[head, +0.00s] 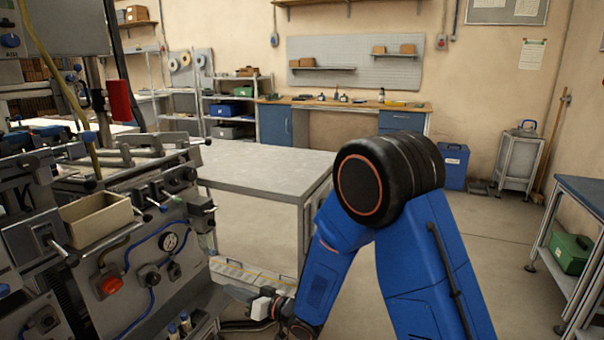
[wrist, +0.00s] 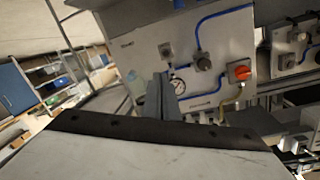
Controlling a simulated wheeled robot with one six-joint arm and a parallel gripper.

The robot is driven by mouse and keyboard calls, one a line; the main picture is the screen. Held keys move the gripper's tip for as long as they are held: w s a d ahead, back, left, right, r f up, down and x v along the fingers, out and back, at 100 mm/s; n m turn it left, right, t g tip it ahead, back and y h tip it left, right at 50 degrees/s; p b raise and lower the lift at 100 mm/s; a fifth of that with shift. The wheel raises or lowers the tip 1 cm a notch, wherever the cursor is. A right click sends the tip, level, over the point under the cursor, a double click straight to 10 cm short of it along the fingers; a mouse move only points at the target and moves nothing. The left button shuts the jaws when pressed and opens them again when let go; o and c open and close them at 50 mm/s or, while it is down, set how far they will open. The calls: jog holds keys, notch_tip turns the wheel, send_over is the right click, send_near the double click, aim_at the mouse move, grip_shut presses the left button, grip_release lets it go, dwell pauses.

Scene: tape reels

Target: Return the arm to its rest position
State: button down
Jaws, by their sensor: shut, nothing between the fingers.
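My blue arm (head: 345,255) rises in the front middle of the head view, bends at a black joint and reaches back down to the lower left. My gripper (wrist: 160,80) shows in the wrist view as grey fingers, shut and empty, in front of a grey machine panel with a gauge. In the head view the end of my arm is low, beside the machine (head: 150,235), and the fingers are small there. I cannot tell the exact gap to the machine.
A cream bin (head: 97,218) sits on the machine's front. A grey-topped table (head: 265,165) stands behind my arm. A workbench (head: 345,104) lines the back wall. A blue-topped table (head: 588,192) stands at right. Floor between my arm and the right table is clear.

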jog(key=d+r+m+t+h, duration=0.1)
jog(key=d+r+h, duration=0.3)
jog(key=d, duration=0.7)
jog(key=d+r+m+t+h, duration=0.15)
jog(key=d+r+h, duration=0.3)
jog(key=d, duration=0.55)
jog(key=d+r+m+h, duration=0.25)
jog(key=d+r, duration=0.25)
jog(key=d, duration=0.6)
jog(key=s+d+r+m+g+h, duration=0.15)
jog(key=s+d+h, duration=0.25)
jog(key=s+d, duration=0.9)
jog(key=s+d+g, duration=0.2)
jog(key=s, duration=0.7)
jog(key=s+d+g, duration=0.2)
jog(key=s, duration=0.7)
jog(key=shift+s+d+m, duration=0.2)
jog(key=shift+s+m, duration=0.05)
jog(key=shift+m, duration=0.1)
jog(key=shift+a+r, duration=0.1)
